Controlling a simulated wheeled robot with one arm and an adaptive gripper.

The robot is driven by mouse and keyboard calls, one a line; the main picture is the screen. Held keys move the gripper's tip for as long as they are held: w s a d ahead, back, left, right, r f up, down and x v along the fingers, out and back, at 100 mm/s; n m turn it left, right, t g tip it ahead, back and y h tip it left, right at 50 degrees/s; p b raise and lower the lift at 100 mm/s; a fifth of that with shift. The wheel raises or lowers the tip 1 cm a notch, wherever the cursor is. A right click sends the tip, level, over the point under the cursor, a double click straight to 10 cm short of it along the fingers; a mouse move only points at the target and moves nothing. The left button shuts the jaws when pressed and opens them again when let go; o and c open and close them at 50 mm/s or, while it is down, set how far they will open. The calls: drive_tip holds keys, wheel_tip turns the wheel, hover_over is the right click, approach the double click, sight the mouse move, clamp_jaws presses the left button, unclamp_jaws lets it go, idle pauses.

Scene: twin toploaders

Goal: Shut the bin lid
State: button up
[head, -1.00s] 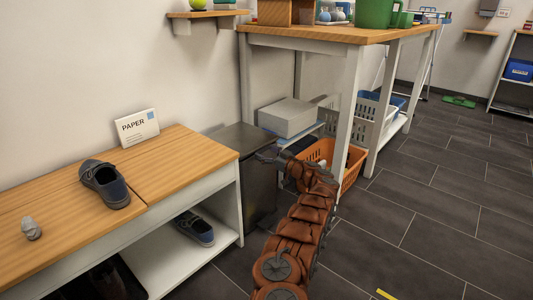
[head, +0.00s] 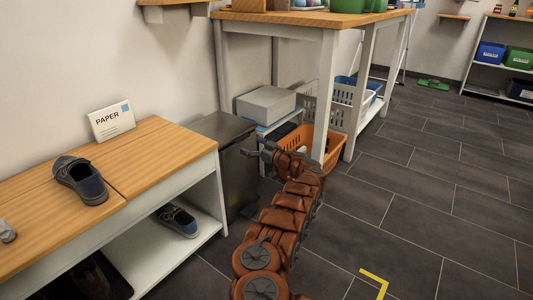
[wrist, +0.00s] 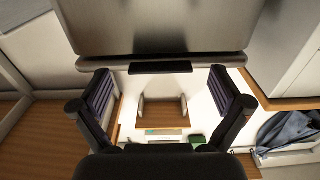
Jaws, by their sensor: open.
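The dark grey metal bin (head: 237,176) stands between the wooden bench and the tall table. Its lid (head: 221,126) shows as a grey slab at the top; I cannot tell its exact angle. My gripper (head: 262,155) is just to the right of the bin's upper front in the head view, and its fingers are small there. In the wrist view my gripper (wrist: 165,98) has its two fingers spread wide with nothing between them. A brushed metal panel (wrist: 155,28) with a dark strip on its edge spans the top of that view, just beyond the fingertips.
The bench (head: 150,160) with a shoe (head: 80,180) and a PAPER sign (head: 111,121) is left of the bin. A grey box (head: 265,104), an orange basket (head: 322,143) and a table leg (head: 327,100) are close on the right. Open tiled floor (head: 430,180) lies further right.

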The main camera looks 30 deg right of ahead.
drive_tip(key=v, duration=0.9)
idle(0.4)
idle(0.5)
